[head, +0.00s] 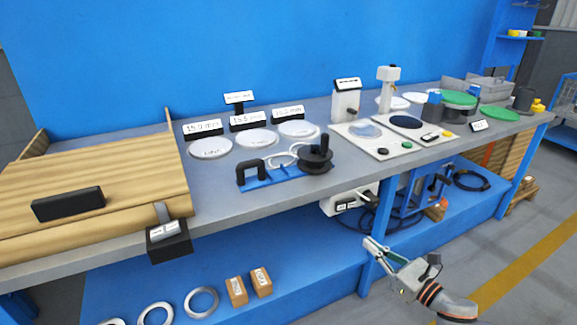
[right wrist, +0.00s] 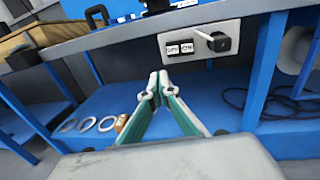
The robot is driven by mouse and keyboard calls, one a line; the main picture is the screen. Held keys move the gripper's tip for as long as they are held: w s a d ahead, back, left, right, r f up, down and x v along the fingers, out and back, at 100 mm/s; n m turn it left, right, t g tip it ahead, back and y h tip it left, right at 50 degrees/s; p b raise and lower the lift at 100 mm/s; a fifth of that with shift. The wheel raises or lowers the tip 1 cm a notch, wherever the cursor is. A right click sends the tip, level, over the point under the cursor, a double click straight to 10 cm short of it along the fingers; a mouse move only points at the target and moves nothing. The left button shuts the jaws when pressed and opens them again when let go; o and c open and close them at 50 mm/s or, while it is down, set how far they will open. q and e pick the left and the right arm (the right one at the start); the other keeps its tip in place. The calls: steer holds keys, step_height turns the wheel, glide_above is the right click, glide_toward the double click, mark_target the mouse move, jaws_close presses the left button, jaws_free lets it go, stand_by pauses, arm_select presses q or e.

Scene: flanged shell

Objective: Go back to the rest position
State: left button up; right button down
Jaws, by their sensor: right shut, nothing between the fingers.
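My right gripper (head: 375,250) is in front of the workbench, below the level of its top, towards the right of the head view. Its fingertips meet in the right wrist view (right wrist: 158,84), with nothing between them. It touches no object that I can make out. The grey bench top (head: 225,215) lies above and beyond it, and the blue lower shelf (right wrist: 200,105) is behind it. My left gripper shows in neither view.
A wooden box (head: 100,185) stands at the bench's left end. A blue fixture with a black handwheel (head: 316,155) is mid-bench. A white socket panel (right wrist: 195,48) hangs under the front edge. A blue leg (right wrist: 265,75) is near the gripper. Floor (head: 520,250) at right is clear.

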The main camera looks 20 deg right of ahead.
arm_select(q)
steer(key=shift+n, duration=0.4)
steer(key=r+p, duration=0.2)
steer(key=p, duration=0.3)
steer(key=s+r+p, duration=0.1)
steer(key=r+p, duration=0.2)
steer(key=p, duration=0.2)
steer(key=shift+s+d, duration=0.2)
arm_select(e)
steer(key=s+a+f+m+g, duration=0.3)
steer(key=s+a+m, duration=0.8)
steer(key=m, duration=0.6)
steer(key=s+a+f+m+g+h, duration=0.1)
steer(key=s+a+f+m+g, duration=0.3)
steer(key=s+a+m, duration=0.8)
steer(key=s+f+m, duration=0.1)
steer(key=s+m, duration=0.1)
steer(key=m, duration=0.3)
steer(key=shift+s+f, duration=0.25)
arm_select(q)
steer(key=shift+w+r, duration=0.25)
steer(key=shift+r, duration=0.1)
